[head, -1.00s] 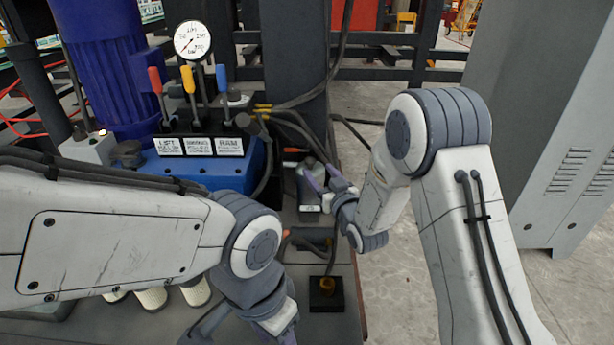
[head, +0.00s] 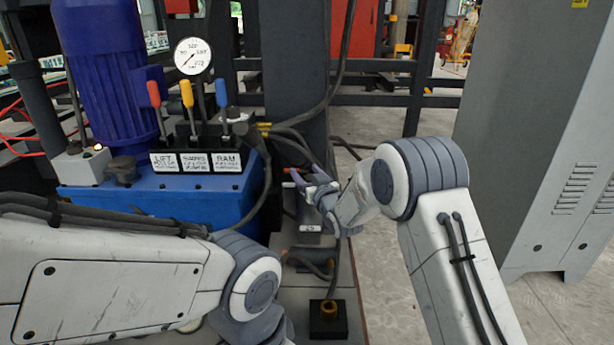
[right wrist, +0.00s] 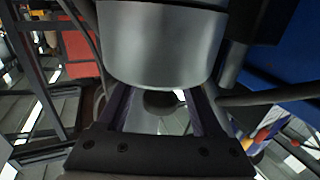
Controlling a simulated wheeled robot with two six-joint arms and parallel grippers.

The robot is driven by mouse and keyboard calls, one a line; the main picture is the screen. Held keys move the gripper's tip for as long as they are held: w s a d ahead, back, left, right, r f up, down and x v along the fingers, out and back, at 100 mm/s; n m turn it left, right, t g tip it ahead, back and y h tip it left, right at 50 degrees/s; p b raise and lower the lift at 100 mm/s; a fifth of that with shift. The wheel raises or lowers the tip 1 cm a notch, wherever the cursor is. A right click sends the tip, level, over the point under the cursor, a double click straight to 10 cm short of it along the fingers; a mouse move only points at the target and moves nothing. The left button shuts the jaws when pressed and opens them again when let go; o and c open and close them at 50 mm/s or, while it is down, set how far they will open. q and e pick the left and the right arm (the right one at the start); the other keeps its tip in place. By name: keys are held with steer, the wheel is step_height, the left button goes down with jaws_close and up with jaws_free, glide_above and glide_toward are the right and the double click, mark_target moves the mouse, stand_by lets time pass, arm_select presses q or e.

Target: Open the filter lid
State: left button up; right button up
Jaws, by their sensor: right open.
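My right gripper (head: 303,178) is open, with its fingers pointing left at the upper part of a dark grey container (head: 310,212) beside the blue tank. A small orange piece (head: 300,170) shows at the fingertips. In the right wrist view a smooth grey cylinder (right wrist: 160,45) lies close in front, and the right fingers (right wrist: 160,100) reach its near edge. I cannot tell whether they touch it, or whether it is the filter or its lid. The fingertips partly cover the container's top in the head view. My left gripper is below the frame; only its arm shows.
The blue tank (head: 205,203) carries red, yellow and blue levers, a blue motor (head: 105,80) and a round gauge (head: 193,56). Black hoses (head: 290,140) run close to my right gripper. A grey cabinet (head: 540,130) stands at the right. Floor shows between cabinet and tank.

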steer(key=shift+c, duration=0.4)
jaws_close()
stand_by(1.0)
